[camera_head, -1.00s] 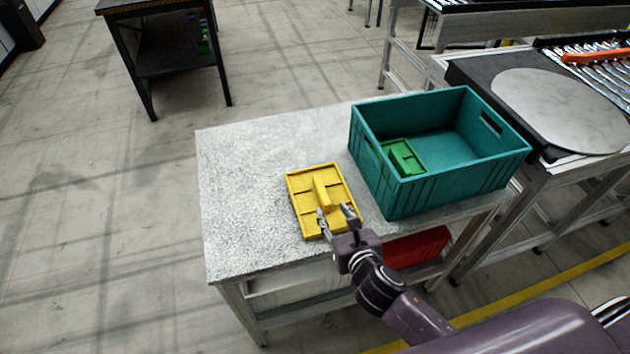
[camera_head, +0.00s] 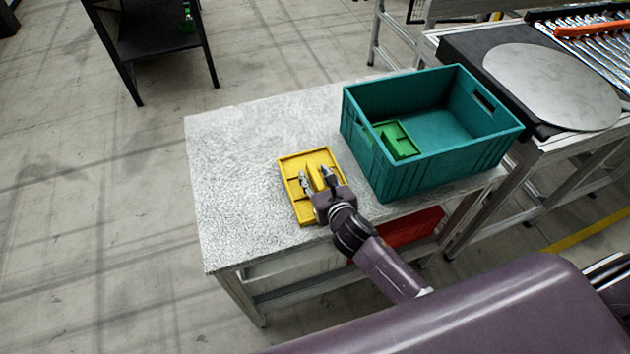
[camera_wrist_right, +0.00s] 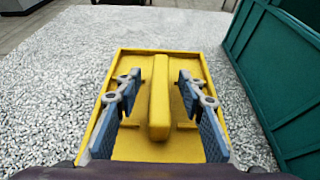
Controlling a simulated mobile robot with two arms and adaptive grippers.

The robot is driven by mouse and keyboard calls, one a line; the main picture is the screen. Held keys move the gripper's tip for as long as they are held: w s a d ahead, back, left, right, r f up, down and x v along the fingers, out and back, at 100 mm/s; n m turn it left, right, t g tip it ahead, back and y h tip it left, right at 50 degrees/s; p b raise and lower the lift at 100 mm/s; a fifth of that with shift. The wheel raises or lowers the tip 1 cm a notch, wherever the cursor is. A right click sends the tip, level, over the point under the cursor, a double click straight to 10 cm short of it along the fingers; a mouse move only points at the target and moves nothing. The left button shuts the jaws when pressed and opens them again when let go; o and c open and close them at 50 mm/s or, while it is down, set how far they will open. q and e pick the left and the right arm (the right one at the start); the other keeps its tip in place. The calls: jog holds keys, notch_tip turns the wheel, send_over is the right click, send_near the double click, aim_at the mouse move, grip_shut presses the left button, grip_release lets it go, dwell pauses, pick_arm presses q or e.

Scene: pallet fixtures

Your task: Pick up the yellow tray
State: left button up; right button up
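The yellow tray (camera_head: 292,172) lies flat on the speckled grey table, left of the teal crate. In the right wrist view the tray (camera_wrist_right: 160,62) shows a raised ridge along its middle. My right gripper (camera_head: 317,178) is over the tray. Its two fingers (camera_wrist_right: 158,82) are open, one on each side of the ridge, with a gap to it on both sides. Whether the fingertips touch the tray floor is unclear. My left gripper is not in view.
The teal crate (camera_head: 436,163) stands close to the right of the tray with a green tray (camera_head: 398,140) inside. The table (camera_head: 235,170) is bare to the left. A red bin (camera_head: 410,228) sits under the table. A round grey plate (camera_head: 552,86) is at right.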

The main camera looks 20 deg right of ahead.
aim_at(315, 174)
jog(key=shift+w, duration=0.1)
grip_shut()
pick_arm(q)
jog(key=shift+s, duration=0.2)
pick_arm(e)
jog(key=shift+r, duration=0.1)
jog(key=shift+r, duration=0.55)
notch_tip(315, 174, up, 19)
jog(key=p, duration=0.1)
pick_arm(q)
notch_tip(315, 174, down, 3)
jog(key=b, duration=0.4)
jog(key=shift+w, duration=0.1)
pick_arm(e)
jog(key=s+d+r+m+g+h, duration=0.1)
jog(key=s+m+h, duration=0.5)
jog(key=s, duration=1.1)
jog(key=shift+s+d+g+h, duration=0.3)
jog(key=shift+d+h, duration=0.1)
jog(key=shift+d, duration=0.05)
